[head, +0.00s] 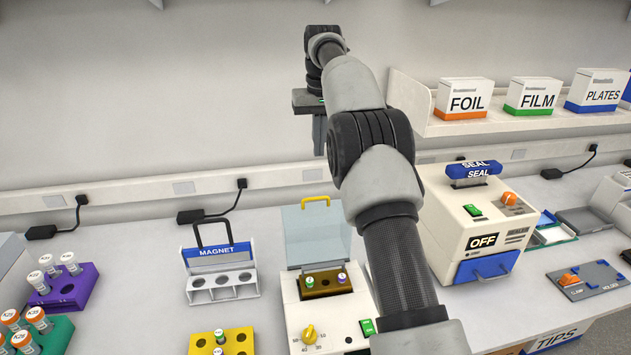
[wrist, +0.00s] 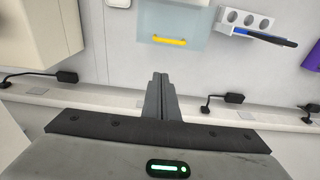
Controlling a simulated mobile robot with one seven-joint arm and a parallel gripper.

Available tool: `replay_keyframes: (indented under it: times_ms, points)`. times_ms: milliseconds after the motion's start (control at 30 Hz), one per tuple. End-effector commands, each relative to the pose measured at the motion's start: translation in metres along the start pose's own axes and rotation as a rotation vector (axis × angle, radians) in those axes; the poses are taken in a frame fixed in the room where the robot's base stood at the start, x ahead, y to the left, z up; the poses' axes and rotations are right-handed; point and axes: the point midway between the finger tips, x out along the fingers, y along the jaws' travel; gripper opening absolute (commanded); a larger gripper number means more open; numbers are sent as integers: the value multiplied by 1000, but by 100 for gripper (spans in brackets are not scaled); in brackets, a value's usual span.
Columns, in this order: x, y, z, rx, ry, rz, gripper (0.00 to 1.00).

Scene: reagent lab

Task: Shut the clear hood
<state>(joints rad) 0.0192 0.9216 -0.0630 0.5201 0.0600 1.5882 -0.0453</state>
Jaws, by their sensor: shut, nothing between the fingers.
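The clear hood (head: 318,238) stands open, raised upright at the back of a white heater unit (head: 327,318). A yellow handle (head: 315,199) runs along its top edge. Two small capped tubes sit in the block under it. My gripper (head: 319,150) points down, well above the hood in the head view and apart from it. In the wrist view my shut, empty fingers (wrist: 158,78) show below the yellow handle (wrist: 169,41) and the hood (wrist: 187,22). My arm hides part of the bench right of the heater.
A magnet rack (head: 222,285) stands left of the heater, with a yellow tube rack (head: 222,342) in front. The sealer (head: 478,225) stands close on the right. A shelf (head: 500,120) with boxes hangs above it. The wall is behind.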

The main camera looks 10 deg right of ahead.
Motion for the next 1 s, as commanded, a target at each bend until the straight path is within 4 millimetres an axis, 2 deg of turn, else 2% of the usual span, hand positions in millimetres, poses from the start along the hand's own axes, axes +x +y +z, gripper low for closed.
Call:
replay_keyframes:
  times_ms: [33, 100, 367, 800, 833, 1000]
  points:
    - [12, 0, -5, -3, -10, 1, 0]
    - [22, 0, -8, -6, -19, 2, 0]
    - [47, 0, -9, -9, -29, 2, 0]
    - [138, 0, -6, -8, -29, 2, 0]
    - [130, 0, -3, -8, -23, 2, 0]
    - [124, 0, 14, -8, -25, 2, 0]
